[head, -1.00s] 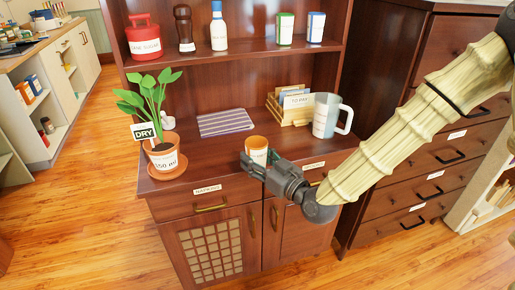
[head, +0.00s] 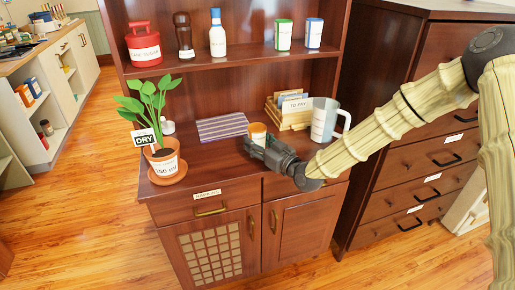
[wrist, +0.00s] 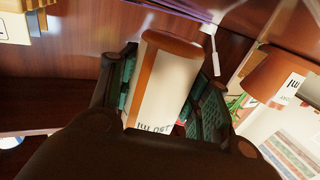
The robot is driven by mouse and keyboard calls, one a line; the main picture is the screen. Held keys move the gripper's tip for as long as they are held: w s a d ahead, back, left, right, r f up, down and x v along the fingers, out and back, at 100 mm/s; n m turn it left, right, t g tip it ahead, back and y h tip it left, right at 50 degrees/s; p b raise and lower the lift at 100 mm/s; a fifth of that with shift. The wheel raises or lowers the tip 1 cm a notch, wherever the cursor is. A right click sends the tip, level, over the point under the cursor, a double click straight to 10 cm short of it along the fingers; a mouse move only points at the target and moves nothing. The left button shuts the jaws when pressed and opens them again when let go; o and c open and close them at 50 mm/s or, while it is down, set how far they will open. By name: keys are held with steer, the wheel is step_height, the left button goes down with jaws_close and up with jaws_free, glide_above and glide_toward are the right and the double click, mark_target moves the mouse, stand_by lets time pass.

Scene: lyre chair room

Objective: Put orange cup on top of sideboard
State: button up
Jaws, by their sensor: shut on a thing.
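The orange cup (head: 258,132), with a pale label band, is held in my gripper (head: 256,144) above or on the sideboard's (head: 213,165) worktop. I cannot tell whether its base touches the wood. In the wrist view the cup (wrist: 168,75) lies between my gripper's two fingers (wrist: 165,98), which are closed on its sides. The fingers partly hide the cup in the head view. The sideboard is dark red-brown, with drawers and doors below and shelves above.
Shelf items include a red canister (head: 143,45). The front middle of the worktop is clear.

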steer(key=shift+f, duration=1.35)
steer(key=shift+f, duration=0.1)
steer(key=shift+f, duration=0.1)
steer(key=o, duration=1)
steer(key=shift+r+p, duration=0.3)
steer(key=b+v, duration=0.1)
steer(key=v, duration=1.1)
steer(key=shift+b, duration=0.35)
steer(key=shift+d+f, duration=0.1)
steer(key=shift+f, duration=0.05)
